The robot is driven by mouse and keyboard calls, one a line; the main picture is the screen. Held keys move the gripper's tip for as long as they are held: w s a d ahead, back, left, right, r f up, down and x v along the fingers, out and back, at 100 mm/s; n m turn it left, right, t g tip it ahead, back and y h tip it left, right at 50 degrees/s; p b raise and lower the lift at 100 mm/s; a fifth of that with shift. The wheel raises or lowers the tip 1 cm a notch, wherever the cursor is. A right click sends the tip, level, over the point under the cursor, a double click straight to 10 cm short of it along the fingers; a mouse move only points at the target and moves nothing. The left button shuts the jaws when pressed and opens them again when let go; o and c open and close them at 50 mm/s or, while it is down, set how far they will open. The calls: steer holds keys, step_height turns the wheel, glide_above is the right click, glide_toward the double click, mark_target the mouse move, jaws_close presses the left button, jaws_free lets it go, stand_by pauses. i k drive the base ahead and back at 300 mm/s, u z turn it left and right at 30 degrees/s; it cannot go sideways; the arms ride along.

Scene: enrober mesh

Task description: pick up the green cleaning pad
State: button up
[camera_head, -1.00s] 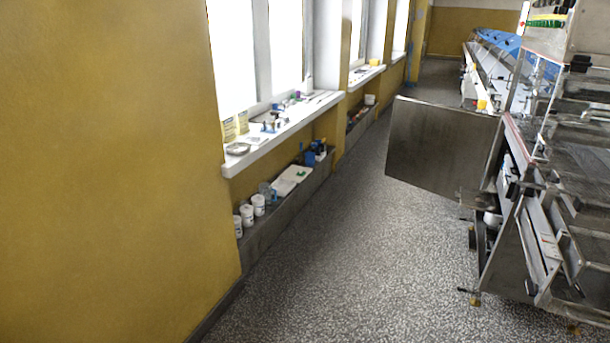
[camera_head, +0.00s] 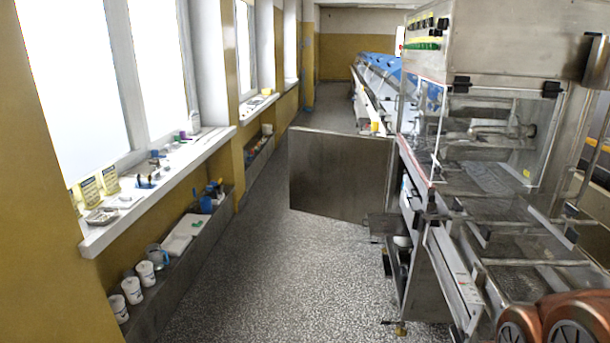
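A small green item (camera_head: 196,222), which looks like the cleaning pad, lies at the far end of a white board or cloth (camera_head: 180,243) on the low ledge under the near window. It is too small to make out its shape well. My gripper is not in view. Copper-coloured rounded parts of my own arm show at the bottom right corner, far from the green item.
White cups (camera_head: 132,290), a jug (camera_head: 157,256) and blue items (camera_head: 206,204) share the low ledge (camera_head: 170,300). The windowsill (camera_head: 100,237) juts out above. A steel machine (camera_head: 500,170) with an open door panel (camera_head: 338,175) stands right. Speckled floor (camera_head: 260,270) between is clear.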

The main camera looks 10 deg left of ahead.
mark_target(197, 223)
steer(key=u, duration=0.1)
steer(key=i, duration=1.7)
steer(key=u, duration=0.6)
steer(key=i, duration=1.85)
steer(key=u, duration=1.35)
steer(key=i, duration=1.2)
steer(key=u, duration=0.4)
